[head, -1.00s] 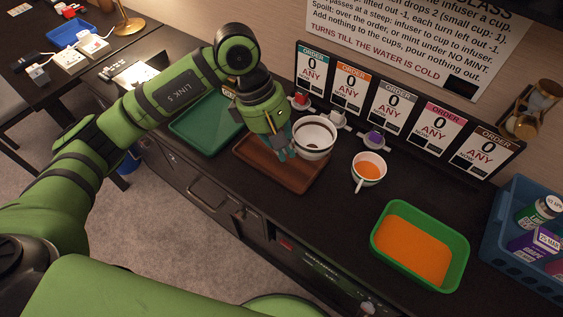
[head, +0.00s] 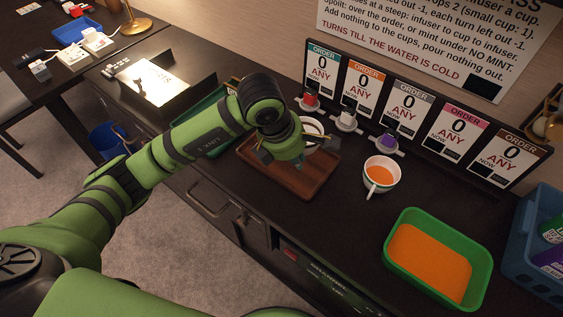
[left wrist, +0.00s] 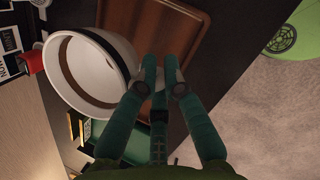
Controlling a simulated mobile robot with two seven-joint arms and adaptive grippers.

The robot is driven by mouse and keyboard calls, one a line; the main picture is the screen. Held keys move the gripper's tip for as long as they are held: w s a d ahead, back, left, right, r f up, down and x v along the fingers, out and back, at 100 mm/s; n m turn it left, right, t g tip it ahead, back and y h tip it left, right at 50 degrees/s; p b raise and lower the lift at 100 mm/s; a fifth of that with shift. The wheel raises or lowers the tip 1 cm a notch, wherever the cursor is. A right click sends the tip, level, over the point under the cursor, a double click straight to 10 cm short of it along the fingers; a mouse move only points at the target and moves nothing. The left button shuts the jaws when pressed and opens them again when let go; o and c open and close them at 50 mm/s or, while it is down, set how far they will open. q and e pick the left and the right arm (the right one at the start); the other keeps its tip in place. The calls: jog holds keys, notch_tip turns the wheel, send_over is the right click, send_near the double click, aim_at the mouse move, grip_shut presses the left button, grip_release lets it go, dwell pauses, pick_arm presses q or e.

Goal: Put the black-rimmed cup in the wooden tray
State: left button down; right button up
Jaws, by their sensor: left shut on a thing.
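My left gripper (head: 285,150) is over the back part of the brown wooden tray (head: 300,187). The white black-rimmed cup (head: 313,128) is mostly hidden behind the gripper in the head view. In the left wrist view, the cup (left wrist: 75,85) shows its open mouth, with a dark band inside. The fingers (left wrist: 162,72) are shut on a pale part at the cup's side, seemingly its handle. The cup overlaps the tray (left wrist: 150,25) in that view; I cannot tell whether it touches it. My right gripper is out of view.
A white cup with orange contents (head: 381,174) stands right of the tray. A green bin with an orange inside (head: 425,265) is at front right. A green tray (head: 203,118) lies left, partly behind my arm. Order cards (head: 360,85) and small coloured pieces (head: 347,121) line the back.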

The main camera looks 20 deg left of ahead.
pick_arm(q)
jog(key=a+f, duration=0.1)
jog(key=w+a+f, duration=0.1)
jog(key=a, duration=0.1)
jog(key=shift+a+f, duration=0.1)
jog(key=shift+a, duration=0.2)
jog(key=shift+a+f+p, duration=0.1)
jog(key=shift+f+p, duration=0.15)
jog(key=shift+p, duration=0.05)
notch_tip(320, 180, down, 4)
jog(key=shift+r+p, duration=0.15)
jog(key=shift+p, duration=0.2)
jog(key=c, duration=1.7)
grip_release()
jog(key=shift+o, duration=0.2)
